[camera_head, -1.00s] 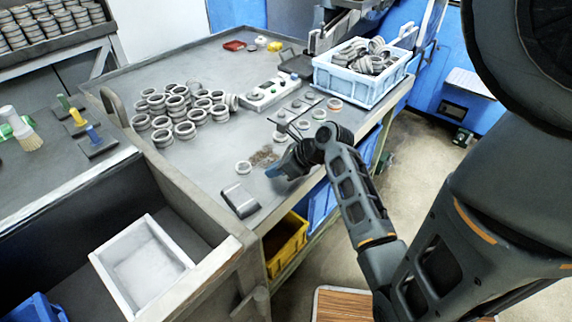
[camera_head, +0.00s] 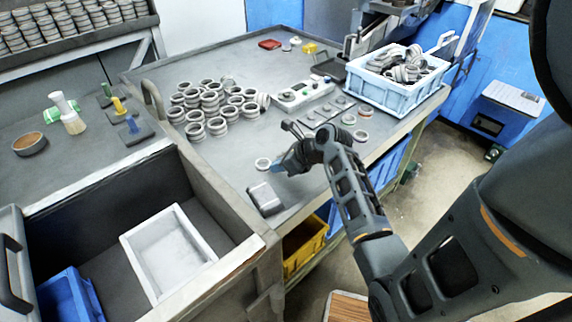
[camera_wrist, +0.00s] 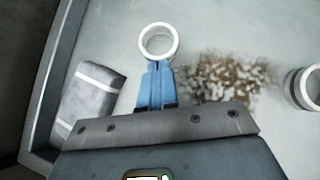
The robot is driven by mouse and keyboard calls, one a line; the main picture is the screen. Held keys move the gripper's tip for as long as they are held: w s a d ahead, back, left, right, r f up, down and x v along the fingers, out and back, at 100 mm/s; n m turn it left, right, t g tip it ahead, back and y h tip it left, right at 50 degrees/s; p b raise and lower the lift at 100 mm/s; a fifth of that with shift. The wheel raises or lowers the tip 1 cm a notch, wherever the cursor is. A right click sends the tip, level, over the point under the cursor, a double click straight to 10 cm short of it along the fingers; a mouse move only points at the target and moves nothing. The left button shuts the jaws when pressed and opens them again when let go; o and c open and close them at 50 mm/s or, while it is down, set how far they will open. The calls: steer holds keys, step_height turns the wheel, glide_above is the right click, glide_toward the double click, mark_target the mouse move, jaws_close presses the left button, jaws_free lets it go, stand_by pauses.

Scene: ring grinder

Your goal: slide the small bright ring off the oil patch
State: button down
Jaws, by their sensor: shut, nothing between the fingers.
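The small bright ring (camera_wrist: 159,41) lies flat on the grey bench top at the tips of my gripper (camera_wrist: 157,66) in the wrist view. It also shows in the head view (camera_head: 263,164), just left of my gripper (camera_head: 277,169). My blue fingers are shut with nothing between them, and their tips meet the ring's near edge or lie very close to it. The brown oil patch (camera_wrist: 228,80) is to the right of the ring and fingers in the wrist view. The ring is clear of the patch. In the head view my gripper and arm hide most of the patch.
A grey block with pale bands (camera_wrist: 90,100) lies left of my fingers, near the bench's raised edge (camera_wrist: 48,95). Another ring (camera_wrist: 303,87) sits right of the patch. Several stacked rings (camera_head: 212,105) and a light blue crate (camera_head: 392,97) stand farther back.

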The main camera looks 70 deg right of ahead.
steer(key=w+p, duration=0.1)
steer(key=w, duration=0.2)
steer(key=w+d+p, duration=0.1)
steer(key=w, duration=0.3)
steer(key=w+d+p, duration=0.1)
steer(key=w, duration=0.3)
steer(key=shift+w, duration=0.25)
steer(key=shift+p, duration=0.3)
